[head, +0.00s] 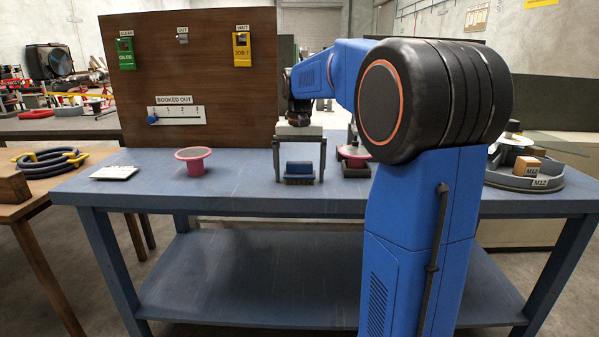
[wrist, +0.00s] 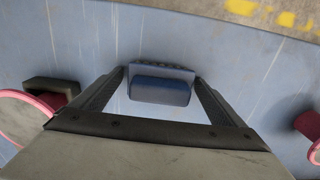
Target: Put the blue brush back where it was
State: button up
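The blue brush (head: 300,170) is on the blue workbench, bristles down as far as I can tell. In the wrist view the brush (wrist: 160,88) lies crosswise between my fingertips. My gripper (head: 300,180) points down over the brush, with one finger on each side. In the head view a narrow gap shows between each finger and the brush, so the gripper is open around it. The wrist view also shows my gripper (wrist: 161,76) with spread fingers. No marked place for the brush is clear to me.
A pink flanged spool (head: 193,160) stands to the left; another pink spool (head: 354,153) is by a dark block close right of my gripper. A white card stack (head: 114,173) lies far left. A grey round tray (head: 524,178) with a labelled box is right. A brown board (head: 200,80) stands behind.

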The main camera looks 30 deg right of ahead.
aim_at(300, 162)
notch_tip(300, 162, up, 12)
jog(key=shift+r, duration=0.15)
dwell(0.5)
jog(key=s+a+f+n+t, duration=0.1)
jog(key=s+a+f+n, duration=0.1)
jog(key=s+a+f, duration=0.3)
jog(key=s+a+f+n+t, duration=0.2)
jog(key=s+a+f, duration=0.3)
jog(key=s+f, duration=0.6)
jog(key=s+a+f+n+t, duration=0.1)
jog(key=s+a+f, duration=0.4)
jog(key=s, duration=0.9)
notch_tip(300, 162, down, 4)
jog(key=shift+a+r+n+t, duration=0.15)
jog(key=shift+a+n+t, duration=0.25)
jog(key=shift+n, duration=0.5)
jog(key=shift+s, duration=0.1)
